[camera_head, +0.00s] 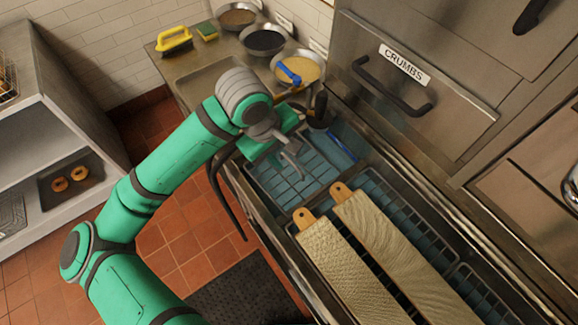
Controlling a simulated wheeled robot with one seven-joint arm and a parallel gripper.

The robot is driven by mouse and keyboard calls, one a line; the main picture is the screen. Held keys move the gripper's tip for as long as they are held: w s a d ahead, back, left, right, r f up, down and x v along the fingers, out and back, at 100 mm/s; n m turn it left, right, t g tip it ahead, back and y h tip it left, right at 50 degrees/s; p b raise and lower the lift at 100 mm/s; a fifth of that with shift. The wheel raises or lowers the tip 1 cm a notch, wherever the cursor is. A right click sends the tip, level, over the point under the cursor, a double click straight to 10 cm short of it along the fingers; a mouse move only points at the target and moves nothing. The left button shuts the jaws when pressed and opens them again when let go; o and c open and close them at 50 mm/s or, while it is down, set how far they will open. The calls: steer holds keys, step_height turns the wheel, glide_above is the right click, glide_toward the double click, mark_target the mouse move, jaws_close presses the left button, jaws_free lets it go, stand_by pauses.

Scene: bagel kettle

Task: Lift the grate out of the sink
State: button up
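The sink is a long steel trough (262,222) with bluish water in it, running from the centre to the lower right. A wire grate (283,187) lies low in its near-left end. A further grate section (404,212) shows beside and under the boards. My gripper (292,166) is over the left end of the sink, pointing down above the grate. The gripper's body hides part of the grate's far side. I cannot tell whether the fingers touch the grate or how far apart they are.
Two long textured boards (350,270) (400,255) with orange ends lie across the sink's right part. A dark upright handle (320,106) and a blue stick (343,147) are close behind my gripper. Bowls (297,70) stand on the back counter. The CRUMBS drawer (425,85) borders the sink.

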mark_target(292, 163)
steer(key=shift+d+f, duration=0.5)
steer(key=x, duration=0.4)
steer(key=shift+w+a+f, duration=0.15)
steer(key=shift+w+f, duration=0.15)
steer(key=shift+w, duration=0.2)
steer(key=shift+c, duration=0.3)
steer(key=shift+w, duration=0.1)
steer(key=c, duration=0.5)
steer(key=shift+a, duration=0.2)
jaws_close()
steer(key=shift+d, duration=0.45)
steer(key=shift+s+a, duration=0.1)
steer(key=shift+s, duration=0.15)
steer(key=shift+a, duration=0.15)
